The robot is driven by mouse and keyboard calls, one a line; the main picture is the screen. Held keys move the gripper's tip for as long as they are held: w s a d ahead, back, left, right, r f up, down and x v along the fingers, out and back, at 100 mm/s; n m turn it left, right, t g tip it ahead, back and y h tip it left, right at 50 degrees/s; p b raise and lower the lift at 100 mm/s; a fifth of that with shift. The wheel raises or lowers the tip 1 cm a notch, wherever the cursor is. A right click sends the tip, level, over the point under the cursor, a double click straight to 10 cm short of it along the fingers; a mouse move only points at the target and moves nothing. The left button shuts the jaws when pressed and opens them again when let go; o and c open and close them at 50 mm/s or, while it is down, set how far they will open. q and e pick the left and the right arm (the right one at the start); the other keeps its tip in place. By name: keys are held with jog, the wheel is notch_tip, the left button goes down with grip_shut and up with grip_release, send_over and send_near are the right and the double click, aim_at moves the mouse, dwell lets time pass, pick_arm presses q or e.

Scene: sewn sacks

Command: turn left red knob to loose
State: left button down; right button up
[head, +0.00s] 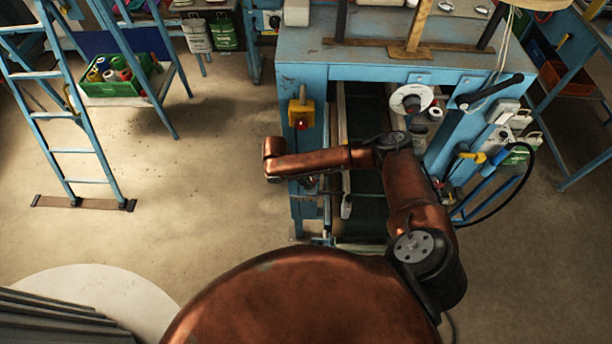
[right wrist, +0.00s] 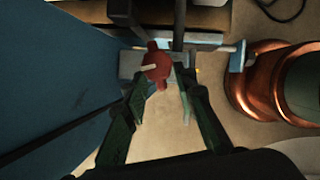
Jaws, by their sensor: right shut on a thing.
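The red knob (right wrist: 158,62) is in the right wrist view, near the top middle, with a pale pointer bar pointing left across it. It is mounted on a grey metal bracket beside a blue panel. My right gripper (right wrist: 160,80) has its two dark fingers on either side of the knob and is shut on it. In the head view my copper right arm reaches over the front of the blue machine (head: 340,70) and hides most of the hand and the knob. My left gripper is not in view.
A yellow box with a red button (head: 301,114) hangs on the machine's front left. A blue ladder (head: 75,115) and a green crate of spools (head: 115,88) stand at left. A black hose (head: 528,180) loops at right.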

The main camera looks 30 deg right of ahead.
jog(key=n+t+p, duration=0.1)
jog(key=n+p, duration=0.1)
jog(key=s+n+t+p, duration=0.1)
jog(key=n+p, duration=0.2)
jog(key=shift+s+r+n+p, duration=0.15)
jog(key=shift+r+n+p, duration=0.05)
jog(key=shift+n+p, duration=0.1)
jog(key=shift+s+n+t+p, duration=0.15)
jog(key=shift+n+t+p, duration=0.25)
jog(key=shift+n+p, duration=0.45)
jog(key=n, duration=0.1)
jog(key=n+p, duration=0.1)
jog(key=n+t+y+p, duration=0.1)
jog(key=shift+s+d+n, duration=0.25)
jog(key=shift+s+n, duration=0.05)
jog(key=shift+n, duration=0.05)
jog(key=shift+s+d+f+n+t+y+p, duration=0.15)
jog(key=shift+n+t+y+p, duration=0.15)
jog(key=shift+n+p, duration=0.4)
jog(key=shift+s+d+f+n+t+y+p, duration=0.1)
jog(key=shift+n+t+y+p, duration=0.2)
jog(key=shift+n, duration=0.6)
jog(key=o, duration=1.2)
jog(key=shift+c, duration=0.2)
